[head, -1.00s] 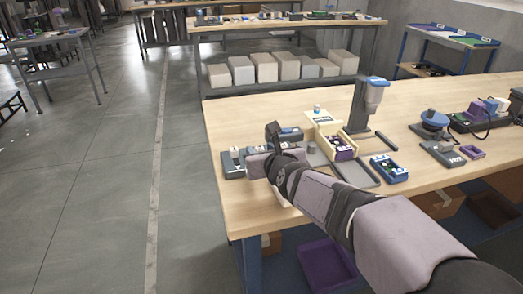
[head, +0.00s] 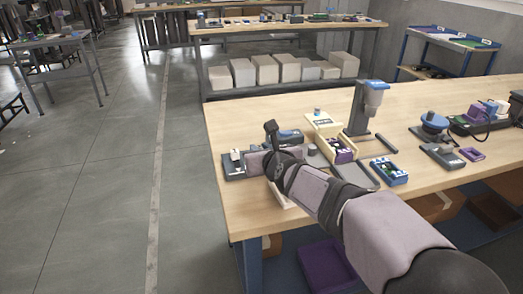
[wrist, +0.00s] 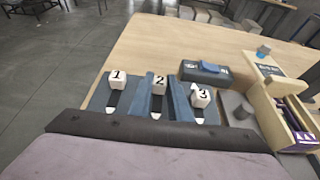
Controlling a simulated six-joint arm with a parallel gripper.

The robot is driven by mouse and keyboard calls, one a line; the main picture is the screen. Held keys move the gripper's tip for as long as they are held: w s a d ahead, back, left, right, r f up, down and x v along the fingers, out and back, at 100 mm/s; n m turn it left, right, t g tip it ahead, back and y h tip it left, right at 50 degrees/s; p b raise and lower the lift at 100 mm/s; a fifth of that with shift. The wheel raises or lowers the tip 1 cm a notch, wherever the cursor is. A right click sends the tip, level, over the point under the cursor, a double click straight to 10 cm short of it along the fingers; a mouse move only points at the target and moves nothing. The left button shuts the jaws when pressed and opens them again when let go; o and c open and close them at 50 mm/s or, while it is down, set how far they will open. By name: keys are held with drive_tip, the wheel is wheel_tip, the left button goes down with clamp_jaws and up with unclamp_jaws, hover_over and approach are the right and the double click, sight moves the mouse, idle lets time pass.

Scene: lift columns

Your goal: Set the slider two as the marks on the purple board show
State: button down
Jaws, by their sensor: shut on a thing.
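The slider unit (wrist: 97,102) is a blue-grey block with three white knobs numbered 1, 2 and 3. It also shows in the head view (head: 233,170), partly behind my arm. Knob two (wrist: 159,83) is in the middle, between knob one (wrist: 117,79) and knob three (wrist: 201,97). My gripper (wrist: 160,98) is at the middle slider, shut on slider two, with blue-grey finger sides beside it. Its fingertips are hard to make out. A purple board (head: 341,148) with white marks lies in a beige box; the wrist view shows it (wrist: 301,137) at the right edge. Its marks are too small to read.
A blue-and-grey case (wrist: 205,71) sits just behind the sliders, and a grey cylinder (wrist: 236,107) is to their right. The beige box (wrist: 268,114) stands farther right. A grey stand (head: 358,110) rises behind it.

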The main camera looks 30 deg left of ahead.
drive_tip(key=c, duration=1.9)
unclamp_jaws()
drive_tip(key=shift+w+a+r, duration=0.1)
drive_tip(key=shift+r, duration=0.15)
drive_tip(key=shift+c, duration=0.2)
drive_tip(key=o, duration=0.3)
drive_tip(key=shift+a+f, duration=0.1)
drive_tip(key=shift+f, duration=0.1)
drive_tip(key=shift+v, duration=3.75)
